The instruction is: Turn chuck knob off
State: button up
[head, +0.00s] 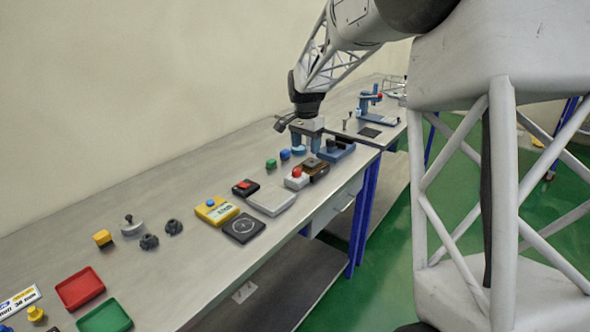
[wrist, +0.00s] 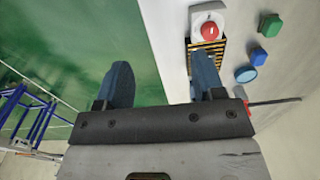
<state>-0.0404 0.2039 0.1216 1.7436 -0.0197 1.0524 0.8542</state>
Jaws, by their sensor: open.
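My gripper (head: 307,146) is open and empty, pointing down over the table's right half. In the wrist view its two blue fingers (wrist: 160,80) stand wide apart, with table edge and green floor between them. A dark box with a yellow-black striped top (wrist: 221,47) is partly hidden behind the right finger. It also shows in the head view (head: 316,168), in front of the gripper.
A white box with a red button (head: 297,178) stands beside the striped box. Green (head: 271,164) and blue (head: 285,154) knobs are left of the gripper. A blue stand (head: 370,102) is farther back. The table's front edge is close by.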

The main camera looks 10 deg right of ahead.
aim_at(296, 170)
jog(key=w+f, duration=0.2)
jog(key=w, duration=0.2)
jog(key=w+a+f+m, duration=0.1)
jog(key=w+f, duration=0.2)
jog(key=w, duration=0.1)
jog(key=w+f+m, duration=0.1)
jog(key=w+f, duration=0.2)
jog(key=w, duration=0.1)
jog(key=shift+a+f+g, duration=0.1)
jog(key=shift+a+g, duration=0.2)
jog(key=shift+g, duration=0.1)
jog(key=shift+s+d+f, duration=0.1)
jog(key=shift+s+f, duration=0.05)
jog(key=shift+f, duration=3.75)
jog(key=shift+c, duration=0.3)
jog(key=c, duration=0.9)
jog(key=shift+o, duration=0.2)
